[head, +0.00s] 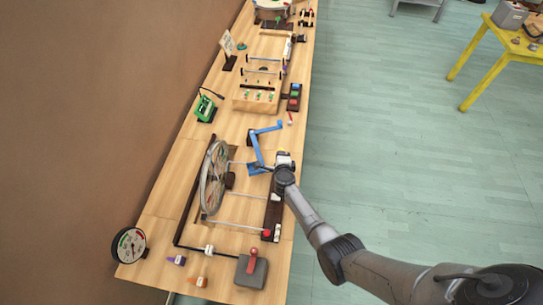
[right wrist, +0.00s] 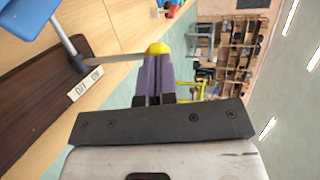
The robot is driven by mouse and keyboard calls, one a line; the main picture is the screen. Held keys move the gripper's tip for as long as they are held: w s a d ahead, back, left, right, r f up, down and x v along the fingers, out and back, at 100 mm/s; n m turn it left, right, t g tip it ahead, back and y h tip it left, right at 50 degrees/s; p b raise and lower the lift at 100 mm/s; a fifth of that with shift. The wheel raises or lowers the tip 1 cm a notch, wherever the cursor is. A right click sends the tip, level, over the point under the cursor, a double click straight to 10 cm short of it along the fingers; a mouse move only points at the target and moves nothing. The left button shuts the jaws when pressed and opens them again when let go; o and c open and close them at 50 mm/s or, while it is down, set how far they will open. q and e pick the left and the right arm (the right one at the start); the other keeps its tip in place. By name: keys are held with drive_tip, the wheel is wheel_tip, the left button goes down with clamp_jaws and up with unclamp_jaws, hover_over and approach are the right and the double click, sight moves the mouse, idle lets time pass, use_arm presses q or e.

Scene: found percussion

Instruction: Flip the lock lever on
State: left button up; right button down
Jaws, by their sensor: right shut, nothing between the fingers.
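A lever with a metal rod and a yellow knob (right wrist: 158,48) reaches out over a dark board (right wrist: 45,85) in the right wrist view. A small pale OFF/ON label (right wrist: 86,87) sits on the board near the rod's base. My right gripper (right wrist: 157,64) is shut, with its purple fingers right at the knob. I cannot tell whether they touch it. In the head view the right gripper (head: 283,160) is over the dark board (head: 271,218) at the table's right edge, largely covering the lever there. My left gripper is out of view.
Blue jointed bars (head: 256,147) stand close by the right gripper. A spoked wheel (head: 214,177), a red knob (head: 266,233) and a grey box with a red top (head: 252,268) share the wooden table (head: 160,215). Open floor (head: 400,130) lies to the right.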

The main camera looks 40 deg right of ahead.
drive_tip(key=shift+w+d+f, duration=0.1)
drive_tip(key=shift+w+d, duration=0.45)
drive_tip(key=shift+d, duration=0.15)
drive_tip(key=shift+f, duration=0.1)
drive_tip(key=r+p+v, duration=0.2)
drive_tip(key=p+v, duration=0.6)
drive_tip(key=v, duration=0.2)
drive_tip(key=shift+w+d, duration=0.2)
drive_tip(key=shift+w, duration=0.1)
idle(0.6)
